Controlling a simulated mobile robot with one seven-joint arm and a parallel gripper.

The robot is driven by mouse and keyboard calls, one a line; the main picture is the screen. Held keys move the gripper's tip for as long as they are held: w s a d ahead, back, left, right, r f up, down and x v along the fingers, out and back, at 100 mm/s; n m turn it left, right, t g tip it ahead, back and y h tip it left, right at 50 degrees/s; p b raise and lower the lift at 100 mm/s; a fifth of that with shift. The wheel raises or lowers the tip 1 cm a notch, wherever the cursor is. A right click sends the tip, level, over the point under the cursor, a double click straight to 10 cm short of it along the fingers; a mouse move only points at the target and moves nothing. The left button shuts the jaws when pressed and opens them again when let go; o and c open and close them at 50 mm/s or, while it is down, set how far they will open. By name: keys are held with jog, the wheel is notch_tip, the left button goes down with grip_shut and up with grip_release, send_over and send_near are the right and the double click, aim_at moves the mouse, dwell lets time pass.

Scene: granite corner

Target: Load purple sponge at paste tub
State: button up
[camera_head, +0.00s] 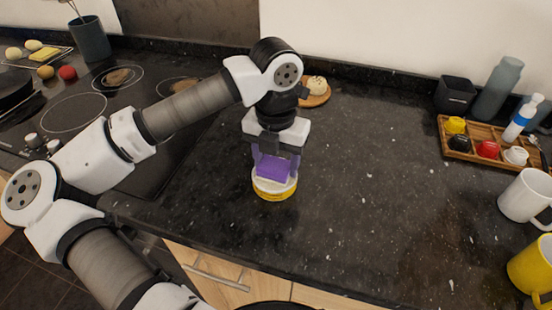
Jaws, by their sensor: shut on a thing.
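The purple sponge (271,168) is a small block in the middle of the camera_head view. My gripper (274,163) points down and is shut on the sponge, with a finger at each side. The paste tub (275,193) is a low round tub with a yellow side and a pale top. It stands on the dark counter right below the sponge. The sponge covers part of the tub's top. I cannot tell whether the sponge touches the paste.
A cooktop (75,115) lies at the left. A round wooden board (318,96) with a pale item is behind my gripper. A wooden tray (470,145) with small cups, a white mug (525,196) and a yellow mug (533,262) stand at the right. The counter between is clear.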

aim_at(276, 162)
dwell(0.3)
jog(key=shift+r+p, duration=1.5)
jog(key=shift+r, duration=2)
